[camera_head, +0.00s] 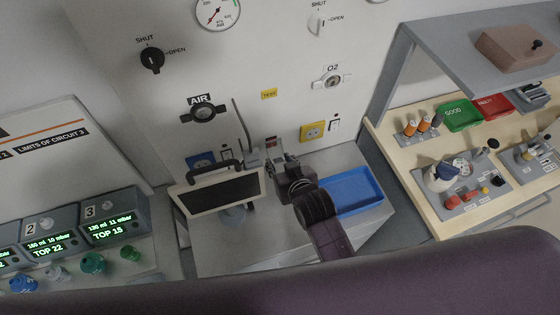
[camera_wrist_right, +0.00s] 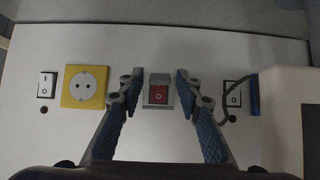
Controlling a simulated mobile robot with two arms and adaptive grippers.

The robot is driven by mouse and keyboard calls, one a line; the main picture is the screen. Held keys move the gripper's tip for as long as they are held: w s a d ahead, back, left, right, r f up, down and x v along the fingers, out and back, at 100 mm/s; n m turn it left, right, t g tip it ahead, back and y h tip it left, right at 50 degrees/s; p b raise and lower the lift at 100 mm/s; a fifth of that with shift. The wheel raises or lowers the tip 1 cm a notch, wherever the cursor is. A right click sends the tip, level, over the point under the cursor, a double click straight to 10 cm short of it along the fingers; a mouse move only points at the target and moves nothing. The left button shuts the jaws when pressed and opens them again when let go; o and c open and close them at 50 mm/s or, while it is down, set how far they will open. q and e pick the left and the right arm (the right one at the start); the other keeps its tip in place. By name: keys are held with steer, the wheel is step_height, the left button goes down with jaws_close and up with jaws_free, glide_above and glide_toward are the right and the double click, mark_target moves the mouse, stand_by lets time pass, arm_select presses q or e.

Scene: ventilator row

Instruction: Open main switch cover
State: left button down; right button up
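The main switch is a small red rocker (camera_wrist_right: 158,95) in a grey housing on the white wall panel. Its cover (camera_wrist_right: 158,77) shows as a pale grey piece framing the red rocker; I cannot tell how far it is raised. My left gripper is not in view.
The monitor (camera_head: 222,192) with its handle stands close to my right gripper. A yellow socket (camera_head: 312,131) and a white rocker switch (camera_head: 335,124) sit beside it. A blue tray (camera_head: 354,190) lies on the counter. Ventilators (camera_head: 108,222) stand at the left, a wooden bench (camera_head: 420,190) at the right.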

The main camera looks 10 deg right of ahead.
steer(key=shift+o, duration=0.2)
steer(key=shift+s, duration=0.1)
steer(key=v, duration=1.2)
